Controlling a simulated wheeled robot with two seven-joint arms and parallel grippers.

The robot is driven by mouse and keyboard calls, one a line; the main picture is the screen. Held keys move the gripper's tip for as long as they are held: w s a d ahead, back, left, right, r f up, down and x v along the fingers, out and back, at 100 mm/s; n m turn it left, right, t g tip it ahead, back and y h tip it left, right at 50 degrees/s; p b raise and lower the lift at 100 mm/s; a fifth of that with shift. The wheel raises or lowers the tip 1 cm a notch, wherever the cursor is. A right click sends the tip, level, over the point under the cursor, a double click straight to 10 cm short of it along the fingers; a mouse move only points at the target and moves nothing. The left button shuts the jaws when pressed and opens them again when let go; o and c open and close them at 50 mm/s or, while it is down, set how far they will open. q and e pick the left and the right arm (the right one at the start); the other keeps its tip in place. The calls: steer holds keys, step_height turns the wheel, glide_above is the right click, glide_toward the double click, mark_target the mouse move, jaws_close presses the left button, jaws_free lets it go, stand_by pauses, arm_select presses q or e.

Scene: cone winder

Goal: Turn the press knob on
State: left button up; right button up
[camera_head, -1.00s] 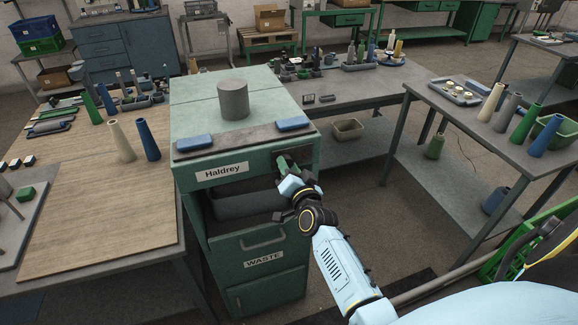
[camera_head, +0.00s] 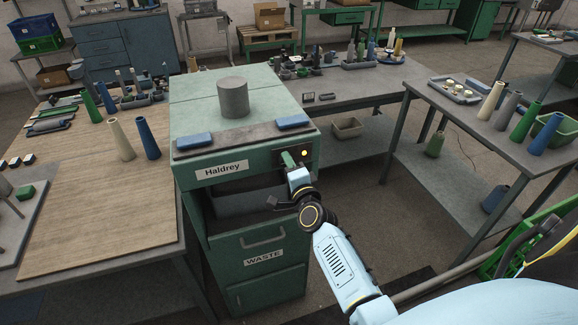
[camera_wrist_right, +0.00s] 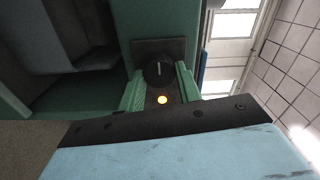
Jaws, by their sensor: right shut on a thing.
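The press knob (camera_wrist_right: 158,68) is black and round with a white line on a dark panel, seen in the right wrist view. My right gripper (camera_wrist_right: 159,84) has its green fingers on both sides of it and is shut on it. In the head view the right gripper (camera_head: 290,161) is at the front right of the green press (camera_head: 238,153) labelled Haldrey and hides the knob. A small yellow lamp (camera_head: 305,153) is lit beside it, also in the wrist view (camera_wrist_right: 162,100). My left gripper is not in view.
A grey cylinder (camera_head: 233,98) and two blue pads stand on the press top. The WASTE drawer (camera_head: 262,258) is below. A wooden-topped table (camera_head: 95,205) with cones is at left, and a grey table (camera_head: 490,125) with cones at right. Floor between is mostly open.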

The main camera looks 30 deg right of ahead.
stand_by(0.5)
steer(key=o, duration=1)
steer(key=shift+s, duration=0.1)
steer(key=v, duration=1.3)
steer(key=shift+b, duration=0.3)
steer(key=shift+s, duration=0.1)
